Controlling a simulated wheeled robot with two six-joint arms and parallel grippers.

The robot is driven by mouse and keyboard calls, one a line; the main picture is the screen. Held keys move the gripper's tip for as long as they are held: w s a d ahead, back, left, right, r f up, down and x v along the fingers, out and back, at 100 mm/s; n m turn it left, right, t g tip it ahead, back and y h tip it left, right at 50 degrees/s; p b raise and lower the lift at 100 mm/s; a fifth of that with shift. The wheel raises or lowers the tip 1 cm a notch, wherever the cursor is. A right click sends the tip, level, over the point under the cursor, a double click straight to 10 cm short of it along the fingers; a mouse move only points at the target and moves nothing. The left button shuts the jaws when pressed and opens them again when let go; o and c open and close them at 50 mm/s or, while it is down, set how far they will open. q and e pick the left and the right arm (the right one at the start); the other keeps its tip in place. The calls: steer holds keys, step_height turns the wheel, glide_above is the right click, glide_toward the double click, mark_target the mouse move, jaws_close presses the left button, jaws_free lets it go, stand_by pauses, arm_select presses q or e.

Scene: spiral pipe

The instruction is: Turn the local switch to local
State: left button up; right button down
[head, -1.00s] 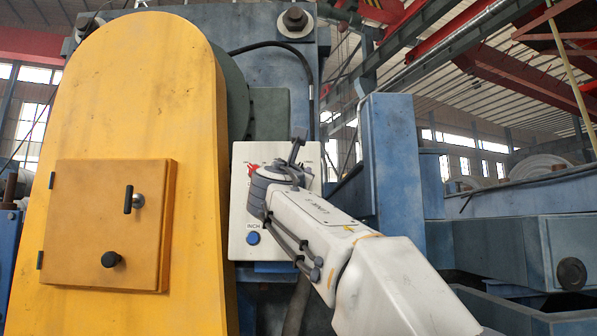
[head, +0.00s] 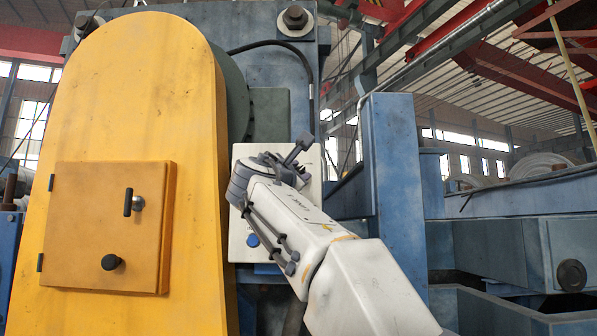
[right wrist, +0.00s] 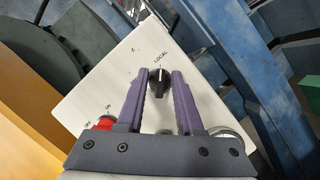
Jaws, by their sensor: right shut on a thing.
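A white control box (head: 238,246) is mounted beside the yellow housing in the head view. My right gripper (right wrist: 160,77) is in front of it, its purple fingers shut on the black local switch knob (right wrist: 159,83) from both sides. The LOCAL label (right wrist: 161,57) is just beyond the knob in the right wrist view. The right gripper (head: 285,158) covers most of the box's upper face in the head view, hiding the knob there. My left gripper is not in view.
A red ON/OFF switch (right wrist: 104,121) and a round button (right wrist: 232,137) sit near the fingers on the panel. The yellow housing (head: 130,90) stands left, a blue post (head: 393,150) right.

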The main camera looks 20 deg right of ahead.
steer(key=shift+f, duration=0.1)
steer(key=c, duration=0.9)
jaws_free()
steer(key=b+v, duration=0.5)
steer(key=v, duration=0.5)
steer(key=shift+s, duration=0.2)
